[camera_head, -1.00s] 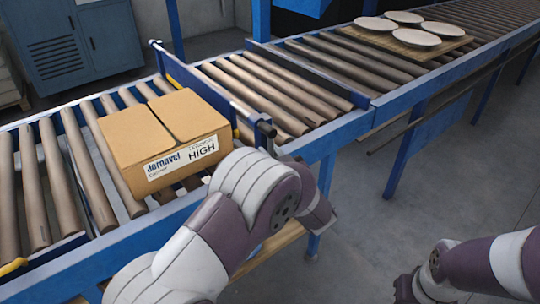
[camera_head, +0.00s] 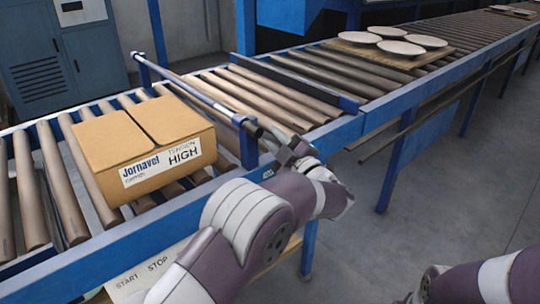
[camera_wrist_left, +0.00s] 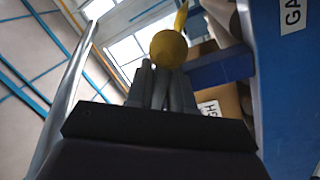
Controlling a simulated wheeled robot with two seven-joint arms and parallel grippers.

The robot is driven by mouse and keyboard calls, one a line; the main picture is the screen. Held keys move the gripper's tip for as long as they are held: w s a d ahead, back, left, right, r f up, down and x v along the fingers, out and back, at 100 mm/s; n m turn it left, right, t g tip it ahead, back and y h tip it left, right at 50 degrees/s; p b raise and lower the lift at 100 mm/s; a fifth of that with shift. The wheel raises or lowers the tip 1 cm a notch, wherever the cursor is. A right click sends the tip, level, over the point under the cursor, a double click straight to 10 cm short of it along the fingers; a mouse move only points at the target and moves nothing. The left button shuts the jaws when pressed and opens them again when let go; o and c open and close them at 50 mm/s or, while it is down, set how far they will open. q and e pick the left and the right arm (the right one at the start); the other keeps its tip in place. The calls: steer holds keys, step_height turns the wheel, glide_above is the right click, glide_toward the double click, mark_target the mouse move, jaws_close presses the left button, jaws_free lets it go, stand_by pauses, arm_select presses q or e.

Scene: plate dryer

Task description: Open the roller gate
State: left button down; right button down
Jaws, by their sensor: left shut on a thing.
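The roller gate (camera_head: 190,88) is a long blue and grey bar crossing the conveyor between a cardboard box and the plates. Its near end is at a blue post (camera_head: 248,140) on the conveyor's side rail. My left gripper (camera_head: 290,151) is at this near end, just right of the post. In the left wrist view a yellow round knob (camera_wrist_left: 168,49) sits at the tips of my left gripper (camera_wrist_left: 160,85), which is shut on the knob's handle. The grip itself is partly hidden. My right arm shows at the lower right, its gripper outside the picture.
The cardboard box (camera_head: 140,150) stands on the rollers left of the gate. White plates (camera_head: 388,47) lie on a wooden board further right. A START/STOP panel (camera_head: 145,275) is below the near rail. A second low blue bar (camera_head: 290,82) crosses the conveyor. The floor at the right is clear.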

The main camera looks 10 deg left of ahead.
arm_select(q)
steer(key=n+b, duration=0.1)
steer(key=r+n+b, duration=0.1)
steer(key=n, duration=0.1)
steer(key=w+r+n+y+b, duration=0.1)
steer(key=n, duration=0.1)
steer(key=shift+d+g, duration=0.4)
steer(key=shift+w+r+n+y+b, duration=0.15)
steer(key=shift+r+n+b, duration=0.2)
steer(key=shift+n, duration=0.25)
steer(key=shift+s+r+n+y+b, duration=0.15)
steer(key=shift+r+n+b, duration=0.1)
steer(key=shift+n+b, duration=0.3)
steer(key=shift+w+r+n+g, duration=0.1)
steer(key=shift+r+n+g, duration=0.35)
steer(key=shift+n, duration=0.4)
steer(key=shift+r+b, duration=0.15)
steer(key=shift+b, duration=0.15)
steer(key=c, duration=1.1)
jaws_free()
steer(key=shift+c, duration=0.2)
